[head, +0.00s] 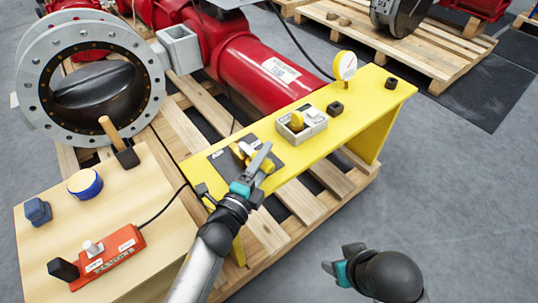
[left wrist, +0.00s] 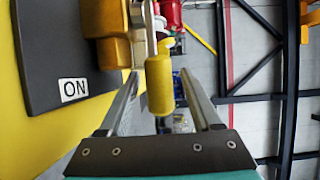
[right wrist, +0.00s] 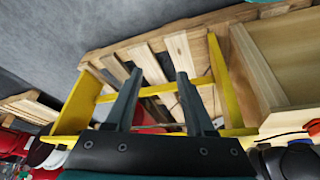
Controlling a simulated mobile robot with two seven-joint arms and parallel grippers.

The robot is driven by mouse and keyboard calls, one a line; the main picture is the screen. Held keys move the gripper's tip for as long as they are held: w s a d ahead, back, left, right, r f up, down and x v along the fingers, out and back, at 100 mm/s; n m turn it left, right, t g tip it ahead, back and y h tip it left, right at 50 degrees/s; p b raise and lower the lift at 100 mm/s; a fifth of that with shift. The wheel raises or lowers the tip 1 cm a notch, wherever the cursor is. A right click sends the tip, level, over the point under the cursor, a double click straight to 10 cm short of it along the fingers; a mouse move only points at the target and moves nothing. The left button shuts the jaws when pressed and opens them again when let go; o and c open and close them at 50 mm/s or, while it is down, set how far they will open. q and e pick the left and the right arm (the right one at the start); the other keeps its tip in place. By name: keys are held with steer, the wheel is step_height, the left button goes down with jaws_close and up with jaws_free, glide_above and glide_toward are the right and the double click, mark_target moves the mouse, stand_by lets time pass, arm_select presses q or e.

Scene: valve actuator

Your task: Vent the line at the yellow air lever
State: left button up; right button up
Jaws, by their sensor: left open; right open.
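The yellow air lever (head: 265,165) is on a dark plate (head: 220,158) on the yellow bench. In the left wrist view its yellow handle (left wrist: 160,85) stands between the fingers, with no clear contact on either side. An "ON" label (left wrist: 74,90) is on the dark plate (left wrist: 50,40) beside it. My left gripper (head: 260,160) is open at the lever and partly covers it in the head view. My right gripper (head: 328,266) is open and empty, low over the floor at the right. In the right wrist view its fingers (right wrist: 157,80) point toward the pallet.
The yellow bench (head: 375,95) carries a grey box with a yellow knob (head: 297,120) and a gauge (head: 345,66). A wooden table (head: 160,230) at left holds an orange control box (head: 110,258), a blue-rimmed tin (head: 85,183) and a wooden-handled tool (head: 112,135).

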arm_select(q)
steer(key=shift+x, duration=1.2)
jaws_close()
stand_by(0.6)
